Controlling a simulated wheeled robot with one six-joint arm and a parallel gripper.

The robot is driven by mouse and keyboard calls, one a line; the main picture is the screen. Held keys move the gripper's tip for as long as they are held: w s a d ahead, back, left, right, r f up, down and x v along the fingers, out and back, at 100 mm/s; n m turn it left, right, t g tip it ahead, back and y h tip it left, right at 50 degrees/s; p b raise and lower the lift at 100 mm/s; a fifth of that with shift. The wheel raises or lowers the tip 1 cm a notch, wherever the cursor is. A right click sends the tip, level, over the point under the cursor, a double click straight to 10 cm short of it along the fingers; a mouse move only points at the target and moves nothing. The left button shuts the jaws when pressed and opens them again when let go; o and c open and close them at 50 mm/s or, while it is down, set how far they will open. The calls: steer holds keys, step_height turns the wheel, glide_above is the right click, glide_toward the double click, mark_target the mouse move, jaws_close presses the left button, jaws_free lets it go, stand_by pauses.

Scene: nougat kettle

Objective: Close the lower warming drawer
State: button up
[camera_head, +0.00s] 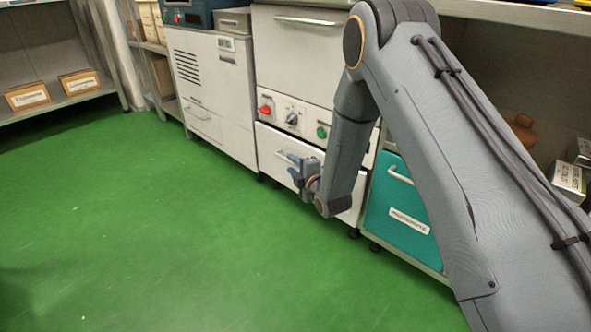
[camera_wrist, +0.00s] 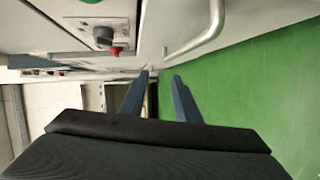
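The lower warming drawer (camera_head: 272,148) is the white front below the knob panel in the head view. Its right part is hidden behind my arm. Its bar handle (camera_head: 284,157) shows just left of my gripper (camera_head: 297,172). How far the drawer stands out is hard to tell. In the wrist view the drawer front (camera_wrist: 163,25) and its curved handle (camera_wrist: 203,38) are at the top. My gripper (camera_wrist: 160,80) points along the front, with its two fingers apart and nothing visible between them. I cannot tell whether it touches the drawer.
The knob panel (camera_head: 310,120) with red, black and green controls sits above the drawer. A teal drawer (camera_head: 400,208) stands to the right, a white cabinet (camera_head: 215,85) to the left. Shelves with boxes (camera_head: 28,97) are at the far left. The green floor (camera_head: 150,230) in front is clear.

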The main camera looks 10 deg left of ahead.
steer(key=w+d+f+n+t+y+b, duration=0.1)
steer(key=d+f+n+t+y, duration=0.1)
steer(key=d+f+n+t, duration=0.3)
steer(key=shift+w+a+m+g+b, duration=0.35)
steer(key=shift+w+a+b, duration=0.3)
steer(key=shift+w+a, duration=0.4)
steer(key=shift+w+a+m+g+b, duration=0.25)
steer(key=shift+w+a+g+b, duration=0.35)
steer(key=shift+w, duration=0.65)
steer(key=shift+w+a+m+g+b, duration=0.3)
steer(key=shift+w+a+b, duration=0.45)
steer(key=shift+w+a, duration=0.35)
steer(key=shift+d, duration=0.1)
jaws_close()
